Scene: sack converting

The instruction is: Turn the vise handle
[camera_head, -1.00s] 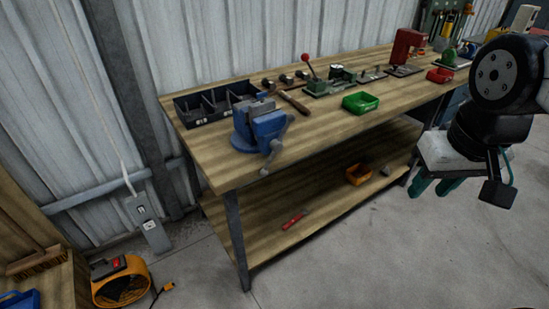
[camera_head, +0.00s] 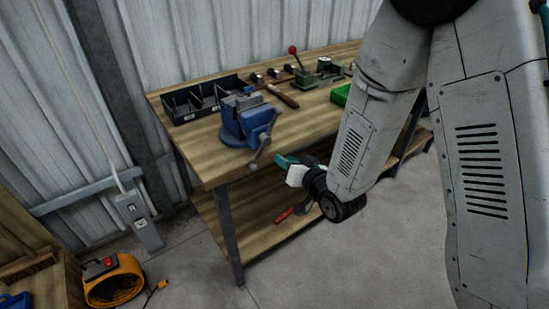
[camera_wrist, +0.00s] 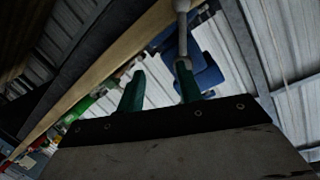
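The blue vise (camera_head: 240,122) is mounted at the near left corner of the workbench. Its grey handle (camera_head: 261,151) hangs at the front, tilted, past the bench edge. My gripper (camera_head: 283,161), with teal fingers, is just right of the handle's lower end. In the wrist view the gripper (camera_wrist: 160,83) is open, with a gap between its fingers. The handle (camera_wrist: 183,42) lines up with the right fingertip there, its knobbed end at that tip, not between the fingers. I cannot tell whether they touch. Part of the blue vise (camera_wrist: 205,68) shows behind.
The workbench (camera_head: 205,155) holds a black divided bin (camera_head: 190,105), a red-knobbed lever tool (camera_head: 293,58) and a green tray (camera_head: 340,94). A red tool (camera_head: 284,215) lies on the lower shelf. An orange fan (camera_head: 115,283) stands on the floor. Floor in front is clear.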

